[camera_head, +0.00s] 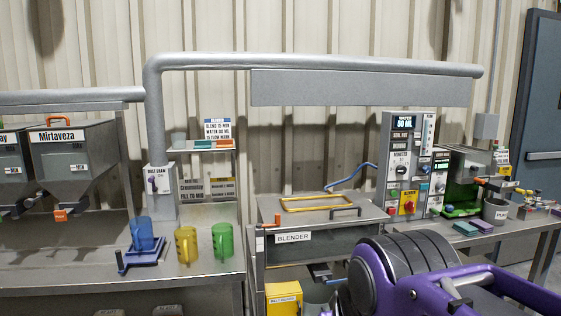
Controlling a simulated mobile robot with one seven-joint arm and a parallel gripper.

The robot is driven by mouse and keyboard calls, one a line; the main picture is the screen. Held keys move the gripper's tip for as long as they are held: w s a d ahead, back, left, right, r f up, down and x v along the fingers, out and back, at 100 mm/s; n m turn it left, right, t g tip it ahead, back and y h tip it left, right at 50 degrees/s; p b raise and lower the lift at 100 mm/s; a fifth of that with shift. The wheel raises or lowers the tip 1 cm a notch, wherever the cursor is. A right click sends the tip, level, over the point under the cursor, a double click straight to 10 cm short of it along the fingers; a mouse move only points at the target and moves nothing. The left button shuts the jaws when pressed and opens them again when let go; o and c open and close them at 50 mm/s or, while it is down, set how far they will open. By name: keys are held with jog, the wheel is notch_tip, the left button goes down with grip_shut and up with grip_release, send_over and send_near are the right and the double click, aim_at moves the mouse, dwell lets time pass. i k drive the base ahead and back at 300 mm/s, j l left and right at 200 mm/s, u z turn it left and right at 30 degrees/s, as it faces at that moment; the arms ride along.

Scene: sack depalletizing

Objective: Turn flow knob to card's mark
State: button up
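A white card (217,131) stands on the small wall shelf. Its small print seems to read "blend 15 min, water 80 ml" and a flow line ending in a word like "moon". The grey control panel (391,206) stands right of the blender (325,243). Its top display (404,122) reads water 80 ml. A round dial (400,171) sits mid-panel, and a red knob on a yellow plate (409,203) sits low. Labels are too small to tell which is the flow knob or where it points. My purple and black arm fills the lower right; my gripper's fingers do not show.
Blue (142,232), yellow (186,244) and green (222,242) mugs stand on the left counter. A yellow-framed lid (317,203) tops the blender. A green-fronted machine (460,185) and a grey bucket (495,211) stand right of the panel. My arm hides part of the front.

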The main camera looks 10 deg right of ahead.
aim_at(426, 169)
jog(key=z, duration=1.25)
jog(key=u, duration=1.5)
jog(key=z, duration=1.45)
jog(key=i, duration=0.15)
jog(key=l, duration=0.05)
